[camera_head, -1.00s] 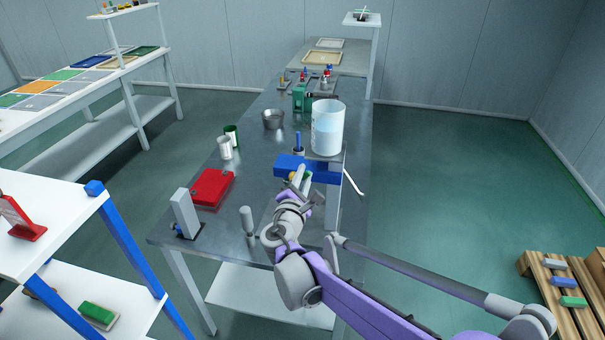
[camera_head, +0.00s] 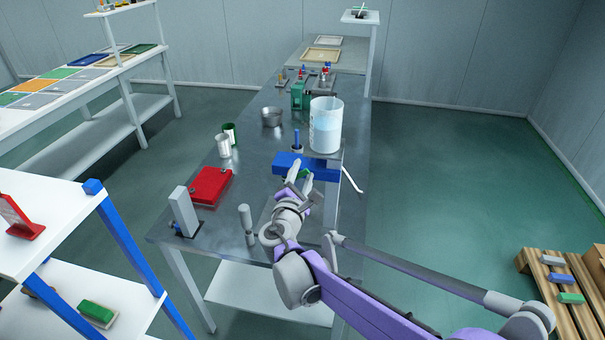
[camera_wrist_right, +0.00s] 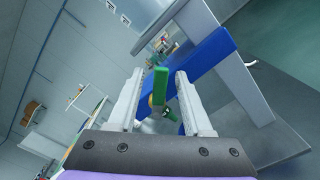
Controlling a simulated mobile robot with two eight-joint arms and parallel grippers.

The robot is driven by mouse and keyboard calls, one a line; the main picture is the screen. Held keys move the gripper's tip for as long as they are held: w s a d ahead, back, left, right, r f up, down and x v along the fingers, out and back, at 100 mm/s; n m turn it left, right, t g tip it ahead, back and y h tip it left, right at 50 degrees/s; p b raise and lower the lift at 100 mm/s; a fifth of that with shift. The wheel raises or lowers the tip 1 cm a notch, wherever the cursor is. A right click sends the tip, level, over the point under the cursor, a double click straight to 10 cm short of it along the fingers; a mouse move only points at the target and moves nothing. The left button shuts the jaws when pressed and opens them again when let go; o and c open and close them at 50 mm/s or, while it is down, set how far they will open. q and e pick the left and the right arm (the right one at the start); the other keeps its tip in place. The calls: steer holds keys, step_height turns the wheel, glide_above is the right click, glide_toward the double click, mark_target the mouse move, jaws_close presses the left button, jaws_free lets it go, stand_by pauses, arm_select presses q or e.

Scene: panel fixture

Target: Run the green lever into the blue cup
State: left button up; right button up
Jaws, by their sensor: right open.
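The green lever (camera_wrist_right: 160,85) stands out from a blue block fixture (camera_head: 325,168) on the bench. My right gripper (camera_wrist_right: 160,76) is open, with its two pale fingers on either side of the lever in the right wrist view. A gap shows between lever and fingers. In the head view the right gripper (camera_head: 300,176) is at the front of the blue block, and only a bit of green shows there. The fixture also shows in the right wrist view (camera_wrist_right: 215,48). I cannot make out a plainly blue cup. My left gripper is not in view.

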steer(key=v, duration=1)
steer(key=shift+s+b, duration=0.3)
steer(key=shift+b, duration=0.1)
steer(key=shift+a, duration=0.1)
stand_by(6.5)
